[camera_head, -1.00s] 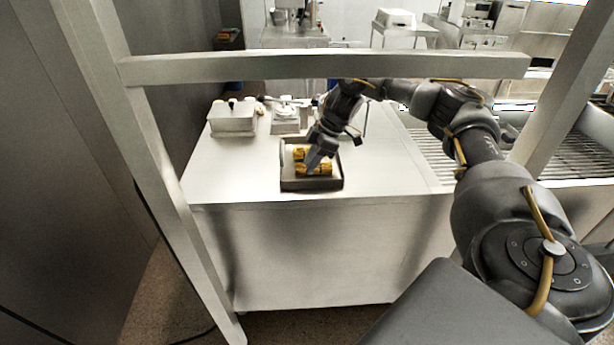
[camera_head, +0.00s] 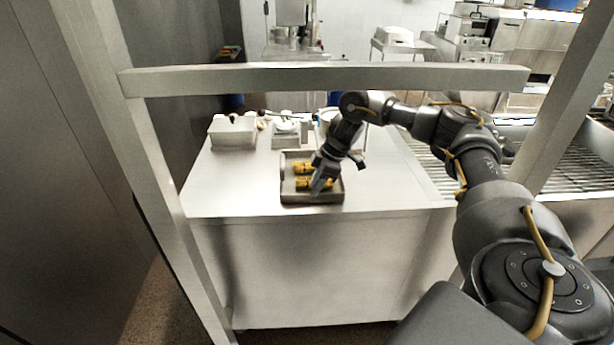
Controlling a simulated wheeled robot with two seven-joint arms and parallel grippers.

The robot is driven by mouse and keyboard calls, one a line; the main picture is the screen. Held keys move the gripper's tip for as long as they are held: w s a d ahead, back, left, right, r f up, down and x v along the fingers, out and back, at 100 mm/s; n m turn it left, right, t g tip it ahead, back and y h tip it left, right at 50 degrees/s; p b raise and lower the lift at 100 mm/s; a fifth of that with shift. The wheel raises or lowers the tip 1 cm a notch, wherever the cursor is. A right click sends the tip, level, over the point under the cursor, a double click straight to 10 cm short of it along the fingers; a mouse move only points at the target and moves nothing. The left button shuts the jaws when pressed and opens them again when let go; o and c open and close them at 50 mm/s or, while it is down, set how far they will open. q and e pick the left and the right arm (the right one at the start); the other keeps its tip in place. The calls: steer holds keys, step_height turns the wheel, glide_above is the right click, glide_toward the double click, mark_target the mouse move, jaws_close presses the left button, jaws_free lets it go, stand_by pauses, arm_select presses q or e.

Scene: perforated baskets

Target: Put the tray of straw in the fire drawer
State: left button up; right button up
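A grey rectangular tray (camera_head: 311,199) lies on the steel table near its front edge in the head view. Inside it are yellow bundles (camera_head: 304,169), which look like the straw. My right gripper (camera_head: 318,188) points down over the tray, its fingers at the bundle nearer the front and hiding part of it. I cannot tell whether the fingers are apart or closed on anything. My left gripper does not show. No fire drawer can be made out for certain.
The steel table (camera_head: 230,190) has free room left and right of the tray. A steel container (camera_head: 232,132) and a scale-like device (camera_head: 287,132) stand at its back. A pale frame bar (camera_head: 250,79) crosses in front of me. A slatted rack (camera_head: 580,172) is at right.

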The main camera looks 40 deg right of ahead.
steer(key=shift+a+p+x, duration=0.1)
steer(key=shift+p+x, duration=0.2)
steer(key=shift+x, duration=0.9)
steer(key=shift+a+p+x, duration=0.15)
steer(key=shift+p+x, duration=0.1)
steer(key=shift+x, duration=0.9)
steer(key=shift+r, duration=0.1)
jaws_close()
steer(key=shift+w+r, duration=0.1)
